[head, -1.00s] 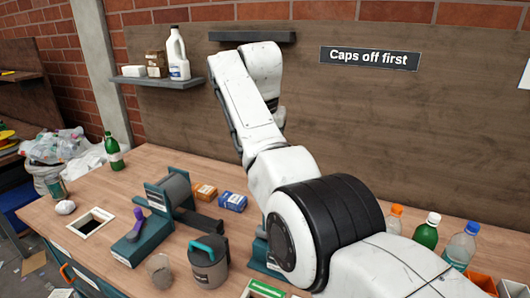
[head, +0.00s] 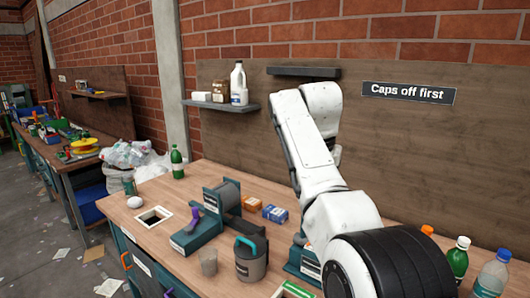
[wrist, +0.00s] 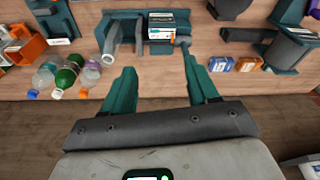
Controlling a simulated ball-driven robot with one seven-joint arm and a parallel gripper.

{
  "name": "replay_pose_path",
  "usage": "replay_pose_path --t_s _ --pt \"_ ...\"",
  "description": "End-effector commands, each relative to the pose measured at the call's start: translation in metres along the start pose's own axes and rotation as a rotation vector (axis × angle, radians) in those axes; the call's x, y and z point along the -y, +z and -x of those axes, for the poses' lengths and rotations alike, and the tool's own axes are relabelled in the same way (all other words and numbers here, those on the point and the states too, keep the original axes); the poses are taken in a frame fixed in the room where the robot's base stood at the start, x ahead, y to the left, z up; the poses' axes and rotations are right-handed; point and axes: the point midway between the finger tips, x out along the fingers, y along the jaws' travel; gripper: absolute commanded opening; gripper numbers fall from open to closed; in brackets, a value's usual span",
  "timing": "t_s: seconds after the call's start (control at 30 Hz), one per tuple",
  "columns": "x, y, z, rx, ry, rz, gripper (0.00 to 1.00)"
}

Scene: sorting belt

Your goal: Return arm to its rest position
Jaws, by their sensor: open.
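My gripper (wrist: 163,95) shows in the wrist view with its two teal fingers spread apart and nothing between them. In the head view my white arm rises over the right part of the workbench (head: 152,192), in front of the wooden back panel. The gripper itself cannot be made out in the head view.
Several bottles, including a green bottle (head: 457,258), stand at the right. A shelf (head: 222,105) and a sign (head: 408,93) are on the back panel.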

Motion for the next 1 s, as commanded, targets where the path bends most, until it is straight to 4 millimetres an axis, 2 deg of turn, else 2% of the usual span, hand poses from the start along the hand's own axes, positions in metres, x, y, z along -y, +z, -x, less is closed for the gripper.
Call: replay_pose_path --t_s 0.07,0.37,0.57,0.77,0.87,1.0 --pt "0.000 0.000 -0.001 0.000 0.000 0.000 0.59" --pt "-0.009 0.003 -0.033 -0.008 -0.007 0.015 0.59" --pt "-0.020 0.008 -0.065 -0.017 -0.015 0.030 0.59" --pt "-0.038 0.021 -0.110 -0.032 -0.025 0.058 0.59" --pt "-0.054 0.034 -0.142 -0.043 -0.032 0.078 0.59" --pt "-0.082 0.061 -0.187 -0.066 -0.044 0.115 0.59"
